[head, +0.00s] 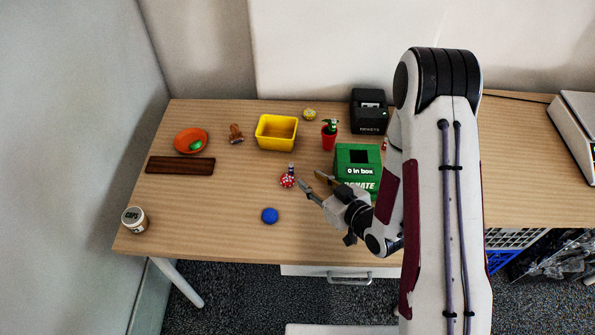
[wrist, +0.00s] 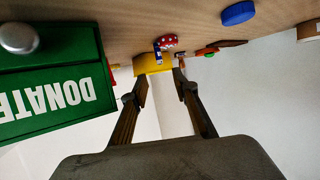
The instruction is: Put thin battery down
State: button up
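A small upright cylinder, which looks like the thin battery (head: 291,169), stands on the table just behind a red, white-dotted object (head: 287,181). In the wrist view, where the table is at the top, the small blue-and-white cylinder (wrist: 158,56) shows beside the dotted object (wrist: 167,42). I cannot tell whether they touch. My gripper (head: 312,180) is low over the table, to the right of both. Its fingers are spread with nothing between them, as the wrist view (wrist: 158,92) also shows.
The green donate box (head: 358,158) stands close behind and right of my gripper. A yellow bin (head: 276,145), a red potted plant (head: 329,137) and a black printer (head: 369,111) are farther back. A blue disc (head: 270,215) lies in front. The table's front left is mostly clear.

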jog(key=shift+s+a, duration=0.1)
jog(key=shift+a, duration=0.2)
jog(key=w+a+r+n+g, duration=0.1)
jog(key=w+a+r, duration=0.15)
jog(key=a, duration=0.55)
jog(key=w+a+r+n+g, duration=0.2)
jog(key=w+a, duration=0.2)
jog(key=a, duration=0.3)
jog(key=m+g+h, duration=0.4)
jog(key=m+h, duration=0.4)
jog(key=m, duration=0.2)
send_over(291, 169)
jog(key=s, duration=0.1)
jog(key=f, duration=0.1)
jog(key=shift+s+a, duration=0.2)
jog(key=shift+a, duration=0.2)
jog(key=shift+x, duration=1.35)
